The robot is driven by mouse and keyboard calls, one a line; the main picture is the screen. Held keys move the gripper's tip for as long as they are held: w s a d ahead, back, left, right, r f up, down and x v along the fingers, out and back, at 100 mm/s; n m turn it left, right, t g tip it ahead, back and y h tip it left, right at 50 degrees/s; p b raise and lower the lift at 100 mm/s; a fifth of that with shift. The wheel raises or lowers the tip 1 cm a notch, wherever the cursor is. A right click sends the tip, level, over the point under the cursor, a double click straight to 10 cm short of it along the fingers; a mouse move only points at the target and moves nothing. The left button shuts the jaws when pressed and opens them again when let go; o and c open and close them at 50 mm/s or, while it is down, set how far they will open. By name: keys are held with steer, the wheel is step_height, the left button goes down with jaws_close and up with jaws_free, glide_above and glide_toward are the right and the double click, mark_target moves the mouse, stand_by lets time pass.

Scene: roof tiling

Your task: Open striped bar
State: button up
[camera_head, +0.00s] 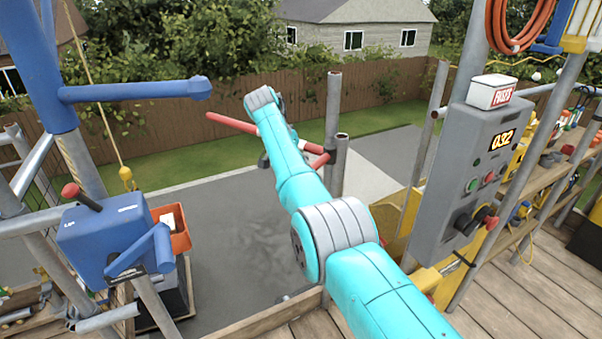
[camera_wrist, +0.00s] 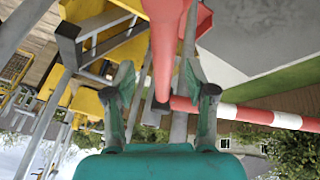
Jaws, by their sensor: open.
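The striped bar (camera_wrist: 250,113) runs out to the right in the wrist view, in red and white bands. A tapered red piece (camera_wrist: 163,45) comes down from the top of that view, between the fingers in the picture; whether it joins the bar, I cannot tell. My gripper (camera_wrist: 160,82) is open, with its two fingers apart on either side of the red piece. I see no clear contact. In the head view, a red length of the bar (camera_head: 231,123) shows left of my arm, and my arm hides part of it. My gripper is mostly hidden there.
Grey metal posts (camera_head: 334,120) stand just right of my arm's end. A grey control box (camera_head: 468,160) with a lit display is on the right. A blue winch (camera_head: 105,240) stands on the left. Wooden decking (camera_head: 520,295) lies at front right, grey ground beyond.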

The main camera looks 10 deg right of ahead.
steer(key=v, duration=0.7)
steer(key=shift+r, duration=0.35)
steer(key=shift+a, duration=0.15)
